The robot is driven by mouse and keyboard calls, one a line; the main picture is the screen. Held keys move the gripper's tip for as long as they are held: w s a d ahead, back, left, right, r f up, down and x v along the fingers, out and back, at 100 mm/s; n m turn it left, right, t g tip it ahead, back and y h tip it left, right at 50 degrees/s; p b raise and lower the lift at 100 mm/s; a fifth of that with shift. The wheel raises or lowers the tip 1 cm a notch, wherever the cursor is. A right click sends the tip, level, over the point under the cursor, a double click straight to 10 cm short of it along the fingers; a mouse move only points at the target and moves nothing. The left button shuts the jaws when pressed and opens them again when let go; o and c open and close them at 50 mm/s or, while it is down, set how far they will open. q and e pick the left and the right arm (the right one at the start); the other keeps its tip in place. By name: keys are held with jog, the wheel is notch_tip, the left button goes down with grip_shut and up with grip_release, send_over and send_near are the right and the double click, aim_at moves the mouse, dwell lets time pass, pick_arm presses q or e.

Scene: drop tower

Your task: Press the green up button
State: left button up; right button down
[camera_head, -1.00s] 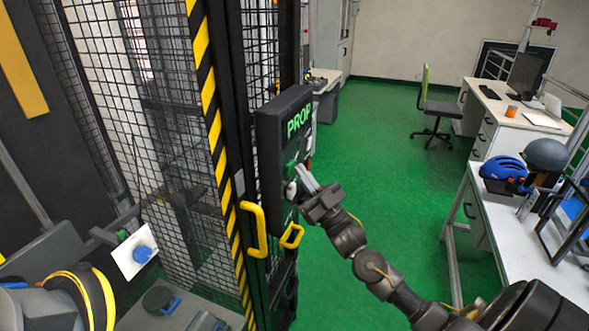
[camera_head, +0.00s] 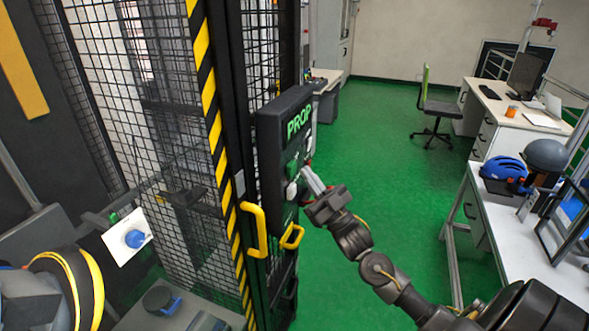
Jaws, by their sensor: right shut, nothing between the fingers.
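The dark control panel (camera_head: 271,135) with green lettering is mounted on the cage's edge. A green patch (camera_head: 292,166), perhaps the green button, shows on its face beside a white knob (camera_head: 291,190); I cannot read any arrow on it. My right gripper (camera_head: 309,175) is shut and empty. Its fingertips point at the panel's face, just right of the green patch and white knob. They look slightly apart from the panel, but I cannot be sure about contact. My left arm is at the lower left; I cannot make out its fingers clearly.
A mesh cage with a yellow-black striped post (camera_head: 213,130) fills the left. Yellow handles (camera_head: 253,230) stick out below the panel. A white plate with a blue disc (camera_head: 135,238) is at lower left. A white table (camera_head: 500,235) with helmets stands right; the green floor between is open.

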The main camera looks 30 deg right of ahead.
jog(key=shift+s+d+p, duration=0.15)
jog(key=shift+s+d, duration=0.55)
jog(key=shift+s, duration=0.35)
jog(key=shift+s+d+p, duration=0.15)
jog(key=shift+s+d, duration=0.55)
jog(key=shift+s, duration=0.35)
jog(key=shift+f, duration=0.1)
